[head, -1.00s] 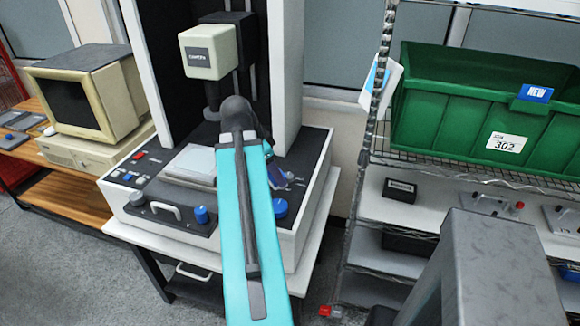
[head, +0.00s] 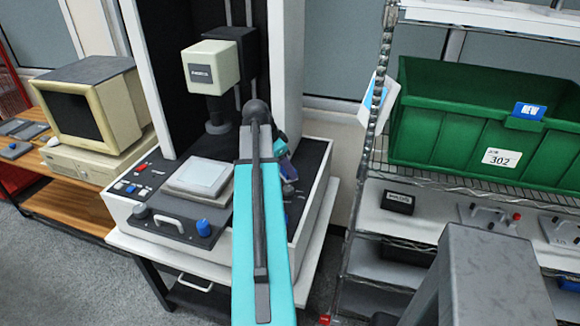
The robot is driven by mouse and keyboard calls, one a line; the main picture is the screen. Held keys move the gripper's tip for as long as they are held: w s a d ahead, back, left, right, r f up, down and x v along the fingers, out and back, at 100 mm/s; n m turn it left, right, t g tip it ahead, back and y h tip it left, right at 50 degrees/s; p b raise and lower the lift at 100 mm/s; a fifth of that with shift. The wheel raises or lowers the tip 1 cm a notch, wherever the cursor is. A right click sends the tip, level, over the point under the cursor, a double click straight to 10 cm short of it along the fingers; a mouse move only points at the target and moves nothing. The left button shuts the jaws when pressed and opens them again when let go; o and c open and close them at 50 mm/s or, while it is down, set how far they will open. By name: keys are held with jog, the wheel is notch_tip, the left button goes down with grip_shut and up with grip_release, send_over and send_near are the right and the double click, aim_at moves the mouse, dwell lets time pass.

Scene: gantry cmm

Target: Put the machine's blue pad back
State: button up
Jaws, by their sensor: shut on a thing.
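The machine (head: 160,232) is a white bench unit with a dark deck, a tall column and a cream head box (head: 212,66). My gripper (head: 287,168) is over the right part of the deck, mostly hidden behind my turquoise arm. It is shut on a small dark-blue thing (head: 289,171), which looks like the blue pad. Only part of the pad shows, and I cannot tell whether it touches the deck. A pale square plate (head: 199,178) lies on the deck left of my arm. A blue knob (head: 203,228) is at the front.
A beige computer (head: 95,112) stands on a wooden desk at the left. To the right is a wire shelf with a green bin (head: 470,125) and a black box (head: 397,202). The shelf post (head: 378,110) stands close to the machine's right side.

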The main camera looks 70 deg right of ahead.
jog(key=d, duration=0.2)
jog(key=d+p, duration=0.1)
jog(key=d, duration=0.2)
jog(key=shift+w+f, duration=0.15)
jog(key=shift+f, duration=0.05)
jog(key=shift+f, duration=0.1)
jog(key=shift+a+f+p, duration=0.15)
jog(key=shift+f+p, duration=0.4)
jog(key=shift+p, duration=0.05)
jog(key=shift+f+p, duration=0.45)
jog(key=shift+f, duration=0.7)
jog(key=shift+f, duration=0.15)
jog(key=o, duration=0.7)
jog(key=shift+o, duration=0.2)
jog(key=shift+r, duration=0.3)
